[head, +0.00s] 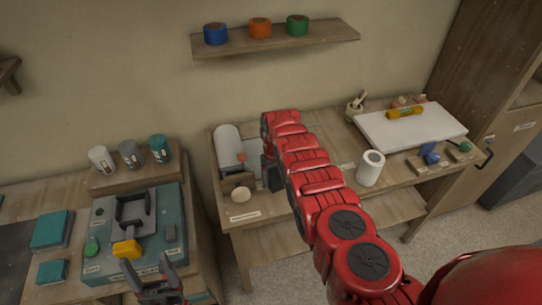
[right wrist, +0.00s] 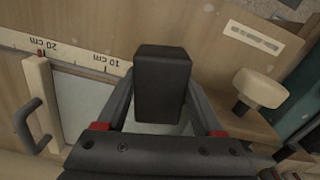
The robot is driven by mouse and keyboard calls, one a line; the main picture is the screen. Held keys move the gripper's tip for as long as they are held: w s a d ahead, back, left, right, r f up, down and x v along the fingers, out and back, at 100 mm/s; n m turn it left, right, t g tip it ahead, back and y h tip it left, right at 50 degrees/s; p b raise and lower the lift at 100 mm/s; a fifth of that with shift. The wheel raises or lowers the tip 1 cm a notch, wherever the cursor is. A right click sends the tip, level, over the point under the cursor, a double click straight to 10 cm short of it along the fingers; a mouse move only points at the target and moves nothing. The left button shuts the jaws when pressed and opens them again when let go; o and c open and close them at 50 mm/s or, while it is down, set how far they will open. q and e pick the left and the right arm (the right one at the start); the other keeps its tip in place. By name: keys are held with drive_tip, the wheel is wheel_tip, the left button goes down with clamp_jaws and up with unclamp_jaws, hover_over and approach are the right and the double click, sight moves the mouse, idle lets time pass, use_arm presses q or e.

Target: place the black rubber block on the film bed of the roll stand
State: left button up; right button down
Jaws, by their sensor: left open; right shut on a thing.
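The black rubber block (right wrist: 162,85) is between the fingers of my right gripper (right wrist: 161,95), which is shut on it in the right wrist view. The pale film bed (right wrist: 88,104) of the roll stand lies behind and below it; I cannot tell whether the block touches the bed. In the head view the roll stand, with its white film roll (head: 228,138), is on the wooden bench, and my right gripper (head: 271,174) is at its right side, partly hidden by my red arm. My left gripper (head: 159,283) is open and empty at the bottom left.
A ruler strip (right wrist: 85,60) edges the bed, a handle (right wrist: 28,122) stands left and a round knob (right wrist: 260,88) right. A white paper roll (head: 370,168) and white board (head: 410,126) are further right. A teal machine (head: 173,218) stands left.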

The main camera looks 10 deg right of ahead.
drive_tip(key=shift+w+r, duration=0.1)
drive_tip(key=shift+d, duration=0.1)
idle(0.3)
drive_tip(key=shift+m, duration=0.3)
drive_tip(key=shift+w+r+b, duration=0.1)
drive_tip(key=shift+r+b, duration=0.05)
drive_tip(key=shift+b, duration=0.25)
drive_tip(key=shift+w, duration=0.15)
drive_tip(key=shift+r+m, duration=0.1)
drive_tip(key=shift+m, duration=0.2)
drive_tip(key=shift+d, duration=0.2)
drive_tip(key=shift+a+r+b, duration=0.1)
drive_tip(key=shift+b, duration=0.2)
